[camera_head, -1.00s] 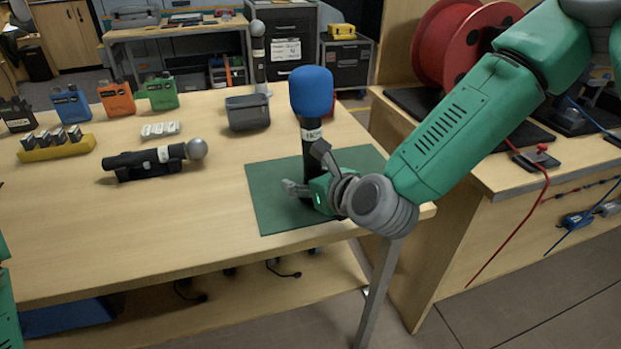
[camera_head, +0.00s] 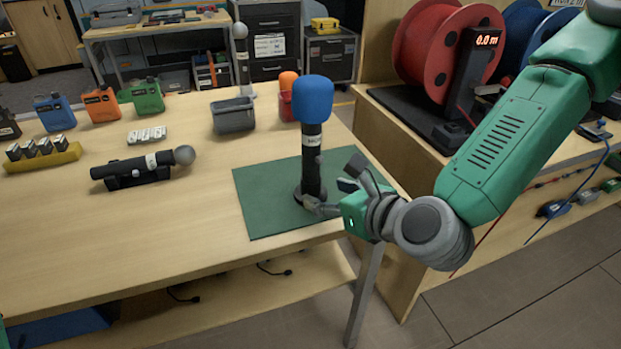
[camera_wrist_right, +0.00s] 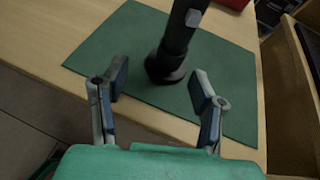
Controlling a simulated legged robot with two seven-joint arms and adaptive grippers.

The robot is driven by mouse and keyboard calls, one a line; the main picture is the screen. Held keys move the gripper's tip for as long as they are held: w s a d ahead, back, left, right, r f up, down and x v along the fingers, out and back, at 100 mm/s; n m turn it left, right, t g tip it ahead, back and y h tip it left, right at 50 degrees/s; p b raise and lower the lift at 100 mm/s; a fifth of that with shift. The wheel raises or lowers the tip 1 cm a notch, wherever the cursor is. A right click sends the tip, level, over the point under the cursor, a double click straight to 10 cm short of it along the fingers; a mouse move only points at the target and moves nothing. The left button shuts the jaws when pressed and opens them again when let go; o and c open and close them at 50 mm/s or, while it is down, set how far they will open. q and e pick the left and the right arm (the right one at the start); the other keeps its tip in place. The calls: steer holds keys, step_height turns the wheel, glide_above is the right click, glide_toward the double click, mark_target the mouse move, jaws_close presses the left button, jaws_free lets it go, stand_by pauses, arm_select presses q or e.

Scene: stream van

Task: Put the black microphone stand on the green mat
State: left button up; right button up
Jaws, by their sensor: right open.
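The black microphone stand (camera_head: 312,160) with a blue foam top (camera_head: 312,98) stands upright on the green mat (camera_head: 262,205). Its round base rests on the mat, and its lower part shows in the right wrist view (camera_wrist_right: 180,40). My right gripper (camera_head: 337,187) is open, low at the mat's right side beside the stand. In the right wrist view its fingers (camera_wrist_right: 160,88) are spread apart, with the base just beyond the fingertips and clear of them. The foam top is outside that view. My left gripper is not in view.
A microphone in a black cradle (camera_head: 125,182), a yellow battery holder (camera_head: 48,162), a grey bin (camera_head: 234,118) and a red cup (camera_head: 286,108) share the table. Another microphone (camera_head: 241,60) stands behind. A red cable reel (camera_head: 430,50) is on the right bench.

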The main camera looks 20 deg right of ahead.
steer(key=d, duration=0.1)
steer(key=s+d+p, duration=0.1)
steer(key=shift+s+d+r+p, duration=0.2)
steer(key=shift+d+r+p, duration=0.05)
steer(key=shift+d+p, duration=0.15)
steer(key=shift+s+a, duration=0.15)
steer(key=shift+a, duration=1)
steer(key=s+f+n+g, duration=0.1)
steer(key=f+n, duration=0.1)
steer(key=s+f+n, duration=0.1)
steer(key=f+n, duration=0.1)
steer(key=s+f+n+g, duration=0.1)
steer(key=s+f+n, duration=0.1)
steer(key=f, duration=0.1)
steer(key=shift+a+g, duration=0.15)
steer(key=shift+g, duration=0.15)
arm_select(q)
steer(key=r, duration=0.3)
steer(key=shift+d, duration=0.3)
arm_select(e)
steer(key=s+d+f+n+g+h, duration=0.2)
steer(key=s+d+f+n+g, duration=0.2)
steer(key=s+f+n, duration=0.4)
steer(key=s+d+f+n+g+h, duration=0.2)
steer(key=s+d+f+n+g, duration=0.3)
steer(key=n, duration=1.4)
steer(key=s+d+f, duration=0.2)
steer(key=s+f, duration=0.2)
steer(key=s, duration=0.2)
steer(key=shift+g, duration=0.3)
